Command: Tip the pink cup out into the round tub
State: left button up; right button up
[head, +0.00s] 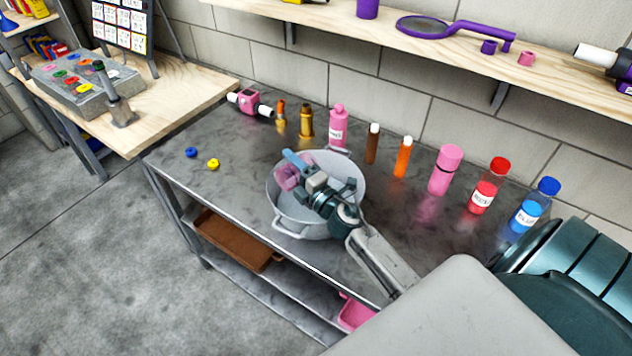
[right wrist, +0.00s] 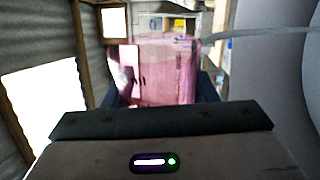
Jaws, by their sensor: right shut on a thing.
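The round tub (head: 283,218) is a grey-white pan with two handles on the dark metal table. My right gripper (head: 310,178) is over the tub, shut on the pink cup (head: 287,178). The cup is translucent pink and sits above the left part of the tub's opening, partly hidden by the gripper. In the right wrist view the pink cup (right wrist: 165,72) fills the space between the dark fingers. I cannot tell how far it is tilted or whether anything is in it. My left gripper is not in view.
Bottles and vials stand along the table's back, including a pink bottle (head: 338,127), an orange vial (head: 402,157) and a red-capped bottle (head: 489,187). A wooden shelf (head: 420,40) hangs above.

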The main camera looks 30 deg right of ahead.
aim_at(302, 155)
jog(key=shift+d+f+m+b, duration=0.25)
jog(key=shift+f+m+b, duration=0.15)
jog(key=shift+m, duration=0.7)
dwell(0.3)
jog(key=shift+w+d+r+m+h+p, duration=0.1)
jog(key=shift+d+r+m+h+p, duration=0.15)
jog(key=shift+m, duration=0.45)
jog(key=shift+d+r+m+h+p, duration=0.1)
jog(key=shift+d+m+h, duration=0.1)
jog(key=shift+m, duration=0.5)
jog(key=shift+w+d+r+m+h+p, duration=0.1)
jog(key=shift+d+r+m+h+p, duration=0.15)
jog(key=shift+m, duration=0.45)
dwell(0.7)
jog(key=shift+d+r+m+h, duration=0.15)
jog(key=shift+d+m+h, duration=0.2)
jog(key=shift+m, duration=0.65)
jog(key=shift+d+r+m+h, duration=0.15)
jog(key=shift+d+m, duration=0.25)
jog(key=shift+m, duration=0.6)
dwell(0.8)
jog(key=shift+f, duration=0.1)
dwell(0.6)
